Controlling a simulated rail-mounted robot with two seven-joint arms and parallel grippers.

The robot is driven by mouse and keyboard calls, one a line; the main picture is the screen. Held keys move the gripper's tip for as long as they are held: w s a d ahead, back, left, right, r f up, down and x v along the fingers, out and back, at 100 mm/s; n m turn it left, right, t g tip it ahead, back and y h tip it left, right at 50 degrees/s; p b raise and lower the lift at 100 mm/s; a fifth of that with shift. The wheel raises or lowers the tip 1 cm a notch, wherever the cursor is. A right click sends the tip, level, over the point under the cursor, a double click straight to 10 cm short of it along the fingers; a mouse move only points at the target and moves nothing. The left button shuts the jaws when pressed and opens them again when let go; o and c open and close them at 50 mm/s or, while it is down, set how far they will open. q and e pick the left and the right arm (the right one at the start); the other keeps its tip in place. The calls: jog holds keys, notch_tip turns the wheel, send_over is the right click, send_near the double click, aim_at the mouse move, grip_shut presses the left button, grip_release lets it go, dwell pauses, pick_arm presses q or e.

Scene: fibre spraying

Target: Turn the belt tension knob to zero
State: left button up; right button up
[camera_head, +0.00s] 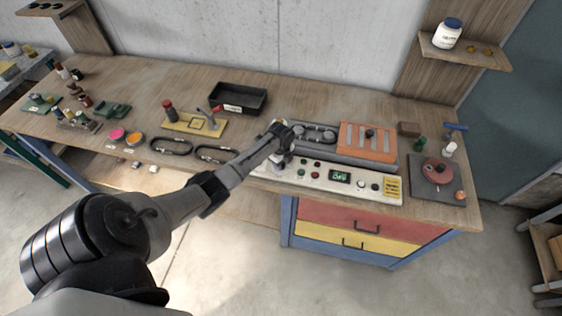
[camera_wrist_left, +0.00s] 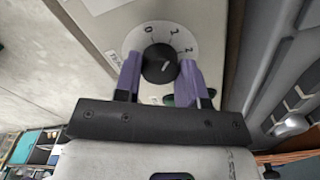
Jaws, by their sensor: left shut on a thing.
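The belt tension knob (camera_wrist_left: 158,64) is a round black knob on a white dial (camera_wrist_left: 133,41) marked 0, 1 and 2. A small pale mark shows on its face, but I cannot tell which number it points at. My left gripper (camera_wrist_left: 160,70) is shut on the knob, with one purple finger on each side. In the head view my left gripper (camera_head: 283,153) is at the left end of the pale control panel (camera_head: 315,183) and hides the knob there. My right gripper is not in view.
The panel has red and green buttons, a lit green display (camera_head: 340,176) and a yellow label (camera_head: 391,188). Behind it is a machine with an orange cover (camera_head: 367,139). A black tray (camera_head: 238,98) and carabiner-like loops (camera_head: 171,146) lie to the left. Drawers (camera_head: 352,222) are below.

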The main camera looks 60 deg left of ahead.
pick_arm(q)
jog(key=shift+r+n+p, duration=0.2)
jog(key=shift+n+p, duration=0.75)
jog(key=shift+n, duration=0.25)
jog(key=shift+n+p, duration=0.75)
jog(key=shift+n, duration=0.45)
jog(key=shift+f+n+p, duration=0.1)
jog(key=shift+n+p, duration=0.65)
jog(key=shift+n, duration=0.85)
jog(key=shift+f+n, duration=0.1)
jog(key=shift+n, duration=0.2)
jog(key=o, duration=0.9)
